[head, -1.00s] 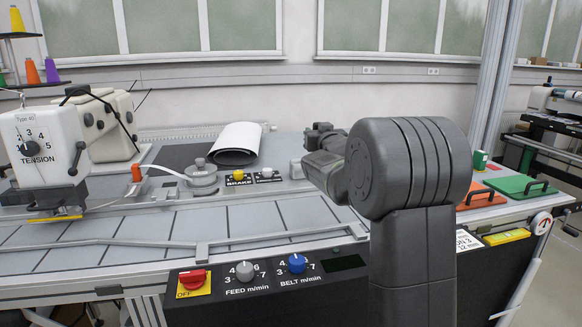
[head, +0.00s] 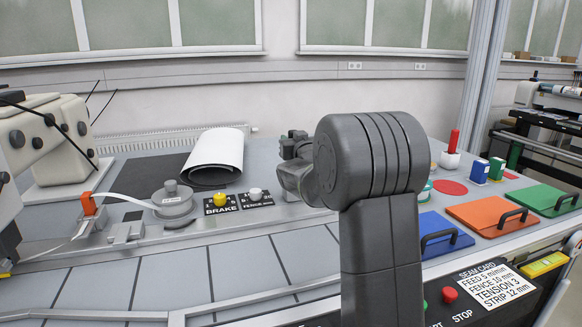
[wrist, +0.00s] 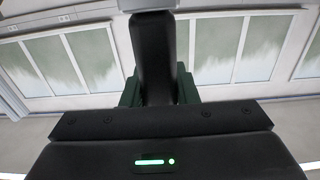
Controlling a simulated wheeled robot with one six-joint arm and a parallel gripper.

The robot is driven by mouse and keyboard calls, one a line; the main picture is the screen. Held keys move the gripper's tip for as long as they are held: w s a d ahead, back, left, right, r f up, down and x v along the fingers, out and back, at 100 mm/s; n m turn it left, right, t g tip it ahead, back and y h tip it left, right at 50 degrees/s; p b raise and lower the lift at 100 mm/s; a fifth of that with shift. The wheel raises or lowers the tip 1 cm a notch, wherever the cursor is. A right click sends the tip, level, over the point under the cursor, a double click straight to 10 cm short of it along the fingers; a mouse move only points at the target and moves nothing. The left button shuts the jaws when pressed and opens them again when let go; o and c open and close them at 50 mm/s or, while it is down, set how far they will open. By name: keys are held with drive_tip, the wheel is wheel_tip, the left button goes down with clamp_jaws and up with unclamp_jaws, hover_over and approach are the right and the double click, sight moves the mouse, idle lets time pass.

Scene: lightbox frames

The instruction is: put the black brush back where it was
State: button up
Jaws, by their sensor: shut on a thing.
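My gripper shows in the wrist view (wrist: 158,92), its two dark fingers shut on a long black object, the black brush (wrist: 153,48). The brush sticks out away from the palm, with windows behind it. In the head view my gripper (head: 294,146) is small and dark, raised over the bench behind the white roll's right side. My own arm hides much of it there, and the brush cannot be made out clearly. The brush's former place cannot be told from these frames.
The grey bench (head: 250,262) carries a white roll (head: 216,150), a brake panel (head: 222,203) and a round grey weight (head: 172,198). At right are blue (head: 440,232), orange (head: 488,222) and green (head: 545,198) lids, a red disc (head: 449,187) and a red-handled item (head: 453,148).

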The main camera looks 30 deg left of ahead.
wheel_tip(320, 180, down, 6)
drive_tip(key=shift+r, duration=0.1)
drive_tip(key=shift+b, duration=0.3)
drive_tip(key=o, duration=1)
drive_tip(key=v, duration=1.2)
drive_tip(key=shift+b, duration=0.45)
